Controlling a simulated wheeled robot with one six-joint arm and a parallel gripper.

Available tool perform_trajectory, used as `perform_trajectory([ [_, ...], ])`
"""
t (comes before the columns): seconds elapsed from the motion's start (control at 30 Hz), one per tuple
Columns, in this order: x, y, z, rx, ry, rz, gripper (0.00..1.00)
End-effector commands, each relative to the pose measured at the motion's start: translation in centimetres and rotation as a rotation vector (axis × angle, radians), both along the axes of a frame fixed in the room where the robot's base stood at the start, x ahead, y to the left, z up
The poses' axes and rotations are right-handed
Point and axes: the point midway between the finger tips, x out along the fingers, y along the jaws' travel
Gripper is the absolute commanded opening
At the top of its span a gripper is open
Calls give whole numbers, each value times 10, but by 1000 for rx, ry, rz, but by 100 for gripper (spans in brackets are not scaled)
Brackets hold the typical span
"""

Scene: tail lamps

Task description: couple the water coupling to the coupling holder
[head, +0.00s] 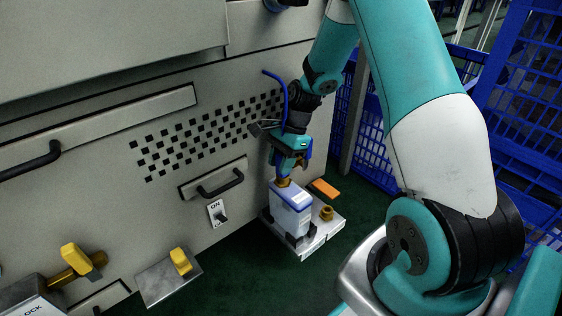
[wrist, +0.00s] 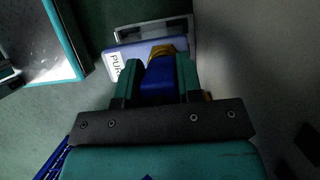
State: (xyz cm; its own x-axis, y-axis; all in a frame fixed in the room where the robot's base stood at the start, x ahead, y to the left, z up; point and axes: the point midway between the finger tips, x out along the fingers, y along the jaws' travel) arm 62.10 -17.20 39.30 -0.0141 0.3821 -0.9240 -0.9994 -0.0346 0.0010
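My gripper (head: 284,172) points down over a white box with a blue top (head: 293,210), which stands on a pale base (head: 312,246). In the wrist view, its two teal fingers (wrist: 160,82) are shut on the blue body of the water coupling (wrist: 158,88). The coupling's brass end (wrist: 165,51) points away from the fingers. In the head view this brass end (head: 283,183) is at the box's blue top; I cannot tell whether it touches. A second brass fitting (head: 327,213) stands on the base, right of the box. I cannot tell which part is the coupling holder.
A grey cabinet wall with a black handle (head: 220,184) and an ON switch (head: 218,213) is close on the left. An orange block (head: 325,188) lies behind the base. Blue crates (head: 520,120) stand at right. Green floor between is clear.

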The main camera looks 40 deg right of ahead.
Motion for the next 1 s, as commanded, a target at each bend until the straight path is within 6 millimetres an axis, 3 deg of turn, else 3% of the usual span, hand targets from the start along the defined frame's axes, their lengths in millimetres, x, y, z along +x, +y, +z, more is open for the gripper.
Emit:
perform_trajectory([
  [0.03,0,0,0,0,0,0,18],
  [0.1,0,0,0,0,0,0,8],
  [0.13,0,0,0,0,0,0,29],
  [0.23,0,0,0,0,0,0,6],
  [1.0,0,0,14,0,0,0,5],
])
